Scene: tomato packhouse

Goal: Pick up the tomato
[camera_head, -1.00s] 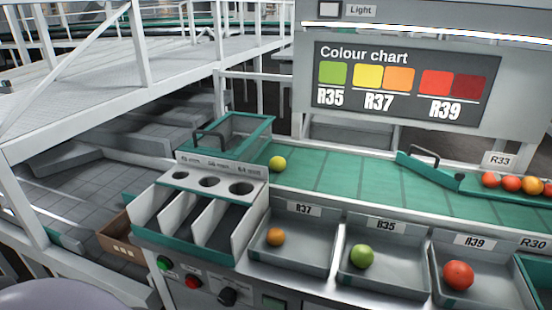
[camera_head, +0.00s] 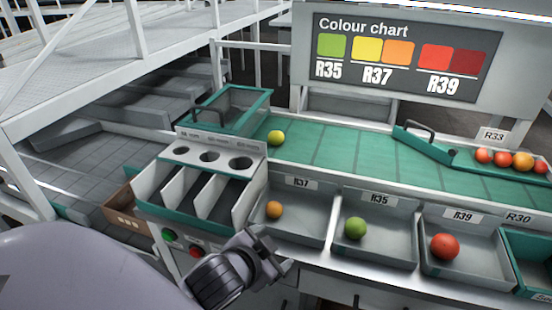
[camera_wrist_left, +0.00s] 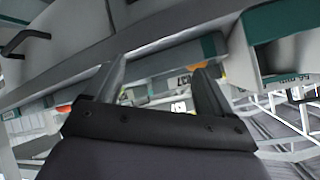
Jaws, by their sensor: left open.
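A yellow tomato (camera_head: 277,138) lies on the left part of the green belt (camera_head: 335,150), behind the bins. An orange tomato (camera_head: 274,210) is in the R37 bin, a green one (camera_head: 356,228) in the R35 bin and a red one (camera_head: 445,246) in the R39 bin. My left gripper (camera_head: 279,250) is in front of the R37 bin, low and apart from every tomato. In the left wrist view its two fingers (camera_wrist_left: 161,68) are spread with nothing held between them. My right gripper is not in view.
The sizing unit (camera_head: 200,185) with round holes and chutes stands left of the bins. A green divider with a handle (camera_head: 425,145) crosses the belt; several red and orange tomatoes (camera_head: 503,158) lie beyond it. The mid-belt is clear. A colour chart (camera_head: 403,58) hangs behind.

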